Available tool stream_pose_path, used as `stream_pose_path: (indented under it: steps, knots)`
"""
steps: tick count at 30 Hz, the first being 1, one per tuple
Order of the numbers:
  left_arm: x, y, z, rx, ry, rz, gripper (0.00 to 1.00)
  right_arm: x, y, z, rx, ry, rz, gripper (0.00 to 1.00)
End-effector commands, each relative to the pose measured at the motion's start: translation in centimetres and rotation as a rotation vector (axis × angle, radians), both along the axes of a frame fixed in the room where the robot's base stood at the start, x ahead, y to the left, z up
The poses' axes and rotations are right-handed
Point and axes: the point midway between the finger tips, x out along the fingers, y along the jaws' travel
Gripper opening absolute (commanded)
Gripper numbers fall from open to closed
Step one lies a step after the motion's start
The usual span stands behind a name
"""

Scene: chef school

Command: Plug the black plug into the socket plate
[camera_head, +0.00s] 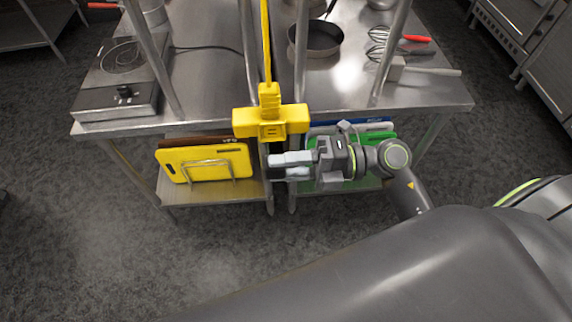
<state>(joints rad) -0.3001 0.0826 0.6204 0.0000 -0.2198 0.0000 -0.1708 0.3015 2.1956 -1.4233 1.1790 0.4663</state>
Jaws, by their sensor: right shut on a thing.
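A yellow socket plate (270,122) hangs from a yellow cable at the front edge of the steel table, between two upright posts. My right gripper (278,167) points left just below the plate. Its two pale fingers are shut on the black plug, of which only a small dark patch shows between them. I cannot make out the plug's prongs. The plug and the fingers are apart from the front of the plate. My left gripper is not in view.
On the table (215,99) are a hot plate (117,78) with a black cord, a round pan (316,40) and several utensils. A yellow cutting board (205,162) and a green board (326,183) stand on the lower shelf beside my gripper. Table posts flank the socket plate.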

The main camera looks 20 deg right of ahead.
Motion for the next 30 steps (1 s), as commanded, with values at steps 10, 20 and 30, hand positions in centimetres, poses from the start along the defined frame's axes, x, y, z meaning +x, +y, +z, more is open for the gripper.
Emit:
stream_pose_path:
  steps: [10,20,30]
  knots:
    - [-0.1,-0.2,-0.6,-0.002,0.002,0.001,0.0,3.0,-0.9,-0.2,-0.004,-0.001,0.001,0.12]
    - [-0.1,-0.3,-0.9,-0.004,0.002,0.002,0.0,4.8,-1.4,-0.1,-0.004,0.0,0.0,0.12]
    - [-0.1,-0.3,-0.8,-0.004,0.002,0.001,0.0,4.9,-1.5,-0.1,-0.004,0.0,0.0,0.12]
